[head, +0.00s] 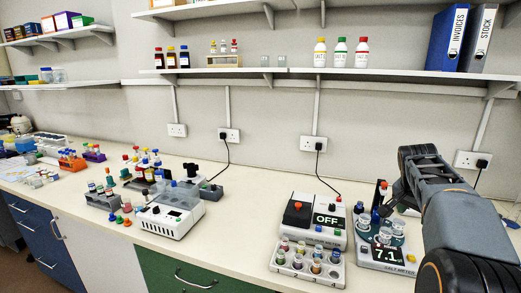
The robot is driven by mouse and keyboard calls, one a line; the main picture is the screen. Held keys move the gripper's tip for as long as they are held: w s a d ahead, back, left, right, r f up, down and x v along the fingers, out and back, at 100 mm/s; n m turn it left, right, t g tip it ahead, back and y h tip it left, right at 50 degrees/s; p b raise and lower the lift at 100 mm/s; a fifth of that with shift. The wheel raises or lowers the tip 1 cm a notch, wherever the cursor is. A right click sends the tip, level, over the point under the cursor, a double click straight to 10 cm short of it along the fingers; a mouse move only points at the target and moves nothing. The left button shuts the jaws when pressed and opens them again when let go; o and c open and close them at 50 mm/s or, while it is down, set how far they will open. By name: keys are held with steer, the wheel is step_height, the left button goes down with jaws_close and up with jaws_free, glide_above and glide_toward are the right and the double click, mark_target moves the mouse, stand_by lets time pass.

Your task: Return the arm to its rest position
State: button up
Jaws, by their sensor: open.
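My arm reaches in from the lower right in the head view. My gripper (391,203) is at its far end, pointing down over the back of a meter (392,257) that reads 7.1. The jaws are open, and I see nothing held between them. Clear vessels (384,236) stand on the meter, just in front of the gripper. Small dark-capped bottles (359,208) stand close to the left of the gripper. My arm hides part of the bench behind and to the right of it.
A device reading OFF (325,219) and a grey rack of vials (307,268) stand left of the meter. A white instrument (171,213) stands further left. Shelves (320,72) hang above. The bench (245,225) is clear between the instrument and the OFF device.

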steer(key=s+a+f+n+y, duration=0.2)
steer(key=a+f+n, duration=0.3)
steer(key=a+f, duration=0.2)
steer(key=s+a+f+n+y, duration=0.1)
steer(key=s+a+f+n, duration=0.1)
steer(key=s+a, duration=0.5)
steer(key=s+a+f+n+t+y+p, duration=0.1)
steer(key=s+a+f+n, duration=0.2)
steer(key=s+a+n, duration=0.2)
steer(key=s+a, duration=0.3)
steer(key=a, duration=0.2)
steer(key=shift+a, duration=0.35)
